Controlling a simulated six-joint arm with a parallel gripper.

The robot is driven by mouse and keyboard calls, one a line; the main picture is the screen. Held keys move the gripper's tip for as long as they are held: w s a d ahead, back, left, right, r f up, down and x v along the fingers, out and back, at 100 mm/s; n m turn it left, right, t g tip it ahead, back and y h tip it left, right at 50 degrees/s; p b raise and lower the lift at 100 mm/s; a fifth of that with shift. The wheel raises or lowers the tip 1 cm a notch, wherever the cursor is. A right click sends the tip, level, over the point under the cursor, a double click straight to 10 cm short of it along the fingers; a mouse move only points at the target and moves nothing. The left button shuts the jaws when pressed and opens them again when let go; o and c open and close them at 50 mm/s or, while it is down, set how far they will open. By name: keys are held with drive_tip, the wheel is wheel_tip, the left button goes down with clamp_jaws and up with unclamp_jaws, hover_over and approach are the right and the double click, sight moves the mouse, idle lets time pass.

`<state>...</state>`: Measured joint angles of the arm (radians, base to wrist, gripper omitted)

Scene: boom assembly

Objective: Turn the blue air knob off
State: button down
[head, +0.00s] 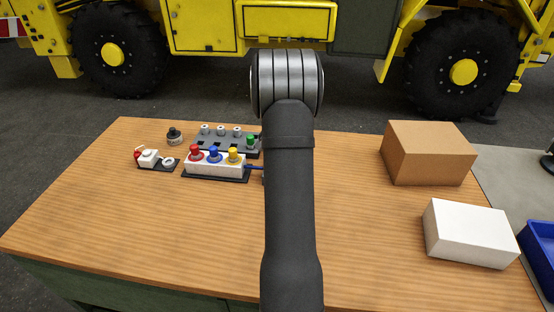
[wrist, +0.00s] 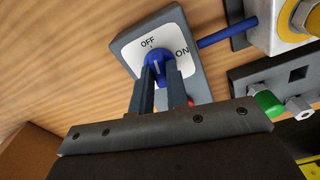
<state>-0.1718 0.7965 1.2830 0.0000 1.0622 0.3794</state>
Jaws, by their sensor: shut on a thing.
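The blue air knob (wrist: 157,63) is in the wrist view, on a white plate (wrist: 128,52) marked OFF and ON, fixed to a grey box (wrist: 203,82). A light mark on the knob points roughly up the picture, nearer OFF than ON; its exact angle is hard to tell. My gripper (wrist: 160,76) is shut on the knob, one finger on each side, and partly covers it. In the head view my arm hides the knob and the gripper.
A blue hose (wrist: 228,34) runs from the grey box to a white valve block (head: 215,167) with red, blue and yellow knobs. A grey manifold (head: 230,144) stands behind it. A cardboard box (head: 428,155) and a white box (head: 468,232) are at right. The table's front left is clear.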

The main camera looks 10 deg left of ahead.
drive_tip(key=shift+n, duration=1.1)
drive_tip(key=c, duration=1.4)
unclamp_jaws()
drive_tip(key=shift+r, duration=0.1)
wheel_tip(320, 180, up, 17)
drive_tip(key=shift+r, duration=0.15)
wheel_tip(320, 180, down, 18)
drive_tip(key=shift+r, duration=0.25)
